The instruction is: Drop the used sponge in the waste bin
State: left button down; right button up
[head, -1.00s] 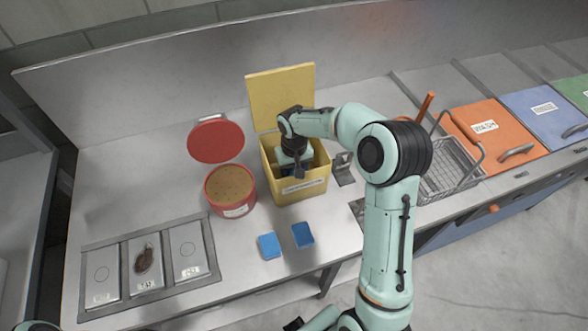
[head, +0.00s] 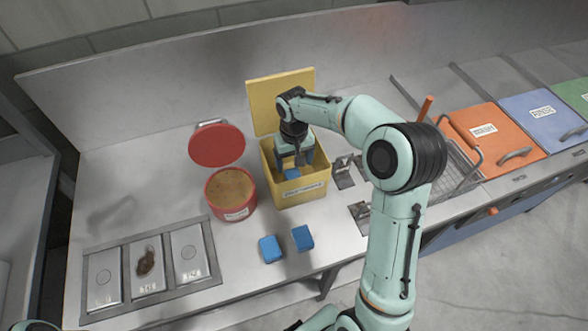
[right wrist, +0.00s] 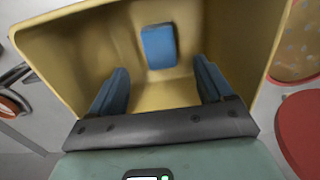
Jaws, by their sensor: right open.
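The yellow box (head: 302,190) stands open on the steel counter with its lid raised at the back and a label on its front. My right gripper (head: 295,160) points down into its opening, fingers apart. In the right wrist view the gripper (right wrist: 160,76) is open with nothing between its fingers. A blue sponge-like block (right wrist: 158,46) lies inside the box beyond the fingertips; part of it shows in the head view (head: 291,174). I cannot read the box's label or tell whether this is the used sponge. My left gripper is not in view.
A red tub (head: 231,195) with brownish contents stands left of the box. Two blue blocks, left (head: 270,249) and right (head: 302,238), lie in front. A brown item (head: 146,262) lies on the middle steel plate. A wire basket (head: 452,172) stands right.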

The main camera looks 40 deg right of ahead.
aim_at(294, 176)
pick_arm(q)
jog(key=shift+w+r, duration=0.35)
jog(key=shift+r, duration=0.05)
pick_arm(e)
notch_tip(294, 176, up, 6)
pick_arm(q)
jog(key=shift+p, duration=0.3)
